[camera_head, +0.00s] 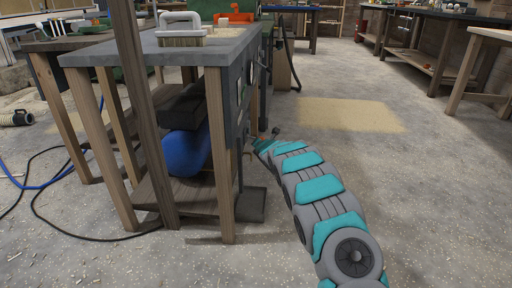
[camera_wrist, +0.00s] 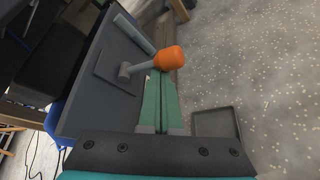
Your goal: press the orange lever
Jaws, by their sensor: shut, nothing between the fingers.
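In the wrist view, the orange lever (camera_wrist: 168,59) has a rounded orange knob on a short grey shaft. It sticks out from a dark grey panel (camera_wrist: 95,85). My gripper (camera_wrist: 160,78) is shut and empty, its teal fingers together. The fingertips are right by the knob, and I cannot tell if they touch it. In the head view, my gripper (camera_head: 262,146) is low beside the workbench's right end, by the dark panel. The orange knob cannot be made out there.
The workbench (camera_head: 170,50) carries a white-handled brush (camera_head: 181,32) and an orange tool (camera_head: 237,14). A blue tank (camera_head: 187,150) sits on its lower shelf. A dark tray (camera_wrist: 216,124) lies below the panel. Open concrete floor lies to the right, with sawdust (camera_head: 350,114) further back.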

